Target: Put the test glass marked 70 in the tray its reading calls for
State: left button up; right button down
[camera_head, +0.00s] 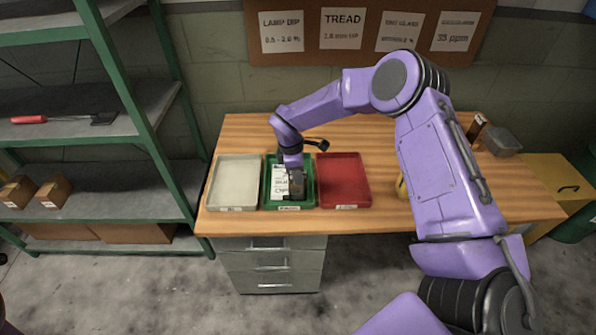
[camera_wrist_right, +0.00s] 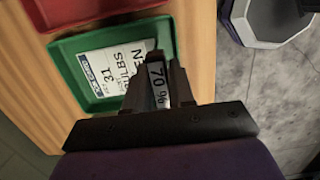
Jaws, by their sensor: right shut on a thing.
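My right gripper (camera_head: 297,192) is over the green tray (camera_head: 309,184), pointing down. In the right wrist view it is shut on the test glass (camera_wrist_right: 159,88), whose label reads "70 %". The glass's far end is hidden between the fingers. The green tray shows there too (camera_wrist_right: 72,72), with a white card (camera_wrist_right: 105,70) lying in it that bears "31". I cannot tell whether the glass touches the tray. A pale grey tray (camera_head: 234,184) stands left of the green one and a red tray (camera_head: 343,181) right of it. My left gripper is not in view.
Pinned sheets hang on a board behind the wooden table (camera_head: 240,125); one reads "TREAD" (camera_head: 342,29). A yellow thing (camera_head: 402,188) is partly hidden by my right arm. A clear container (camera_head: 502,141) stands at the back right. Green-framed shelves (camera_head: 100,110) stand left.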

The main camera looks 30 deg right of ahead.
jog(key=shift+w+f, duration=0.2)
jog(key=shift+f, duration=0.25)
jog(key=shift+s+f+b, duration=0.1)
jog(key=shift+b, duration=0.25)
jog(key=c, duration=1)
grip_release()
jog(key=shift+o, duration=0.2)
jog(key=shift+r+p, duration=0.4)
jog(key=shift+p, duration=0.05)
notch_tip(320, 180, up, 12)
jog(key=w+a+b, duration=0.1)
jog(key=b, duration=0.2)
jog(key=shift+a+f, duration=0.2)
jog(key=shift+f, duration=0.05)
